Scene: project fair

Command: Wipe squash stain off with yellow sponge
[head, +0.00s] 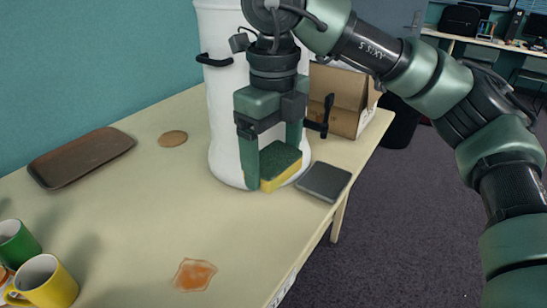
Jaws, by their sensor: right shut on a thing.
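A yellow sponge (281,176) with a dark green top is held in my right gripper (273,163), which is shut on it. The gripper points down from above, in front of the white cylindrical container. The sponge appears a little above the table, though the exact gap is hard to tell. An orange squash stain (194,275) lies on the table (150,225) near the front edge, below and left of the sponge in the picture. My left gripper is not in view.
A brown tray (82,158) and a round tan disc (173,138) lie at the back left. A yellow mug (45,282) and a green mug (17,243) stand front left. A white container (222,125), cardboard box (345,98) and dark flat pad (324,181) are near the gripper. The middle is clear.

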